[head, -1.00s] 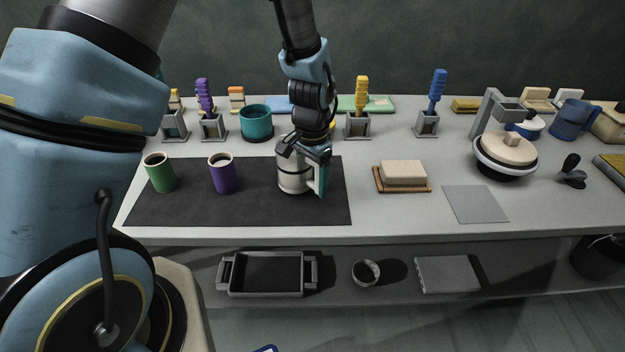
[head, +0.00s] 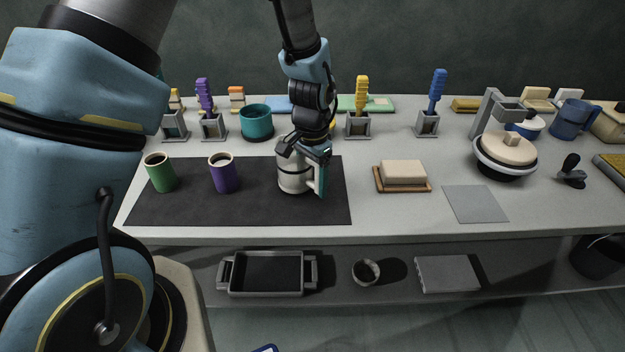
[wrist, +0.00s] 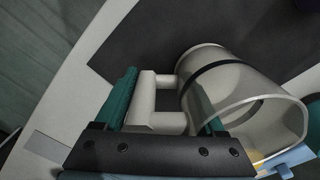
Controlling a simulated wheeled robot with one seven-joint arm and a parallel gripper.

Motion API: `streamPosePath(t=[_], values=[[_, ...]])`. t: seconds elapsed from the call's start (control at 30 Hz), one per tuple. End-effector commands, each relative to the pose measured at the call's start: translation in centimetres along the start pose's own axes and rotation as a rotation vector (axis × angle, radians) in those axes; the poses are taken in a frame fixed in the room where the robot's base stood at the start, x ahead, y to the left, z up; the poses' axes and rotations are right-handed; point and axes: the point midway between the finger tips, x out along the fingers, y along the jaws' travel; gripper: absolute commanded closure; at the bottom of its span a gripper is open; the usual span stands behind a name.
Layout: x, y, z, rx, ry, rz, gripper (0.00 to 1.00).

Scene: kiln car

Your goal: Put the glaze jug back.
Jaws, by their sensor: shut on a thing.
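The glaze jug (head: 292,177) is a pale cream jug with a dark band. It stands upright at the right part of the dark mat (head: 260,208) in the head view. My gripper (head: 320,178) comes down from above and is shut on the jug's handle. In the wrist view the jug (wrist: 235,88) lies to the right, its open mouth toward the camera, and its handle (wrist: 144,100) is between the teal fingers of my gripper (wrist: 165,105). My gripper and wrist hide part of the jug's top in the head view.
A purple cup (head: 224,175) and a green cup (head: 160,174) stand left on the mat. A block on a wooden board (head: 402,175) and a bare grey square (head: 475,204) lie to the right. A teal pot (head: 256,124) and brush holders (head: 358,127) stand behind.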

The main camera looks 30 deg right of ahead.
Motion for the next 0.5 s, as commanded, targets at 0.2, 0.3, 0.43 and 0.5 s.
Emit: streamPosePath(t=[0.2,0.3,0.43,0.5], values=[[0.26,-0.01,-0.03,0.000,0.001,0.000,1.00],[0.37,-0.01,-0.03,0.000,0.001,0.000,1.00],[0.52,-0.02,-0.03,0.000,0.001,0.000,1.00],[0.60,-0.01,-0.03,0.000,0.001,0.000,1.00]])
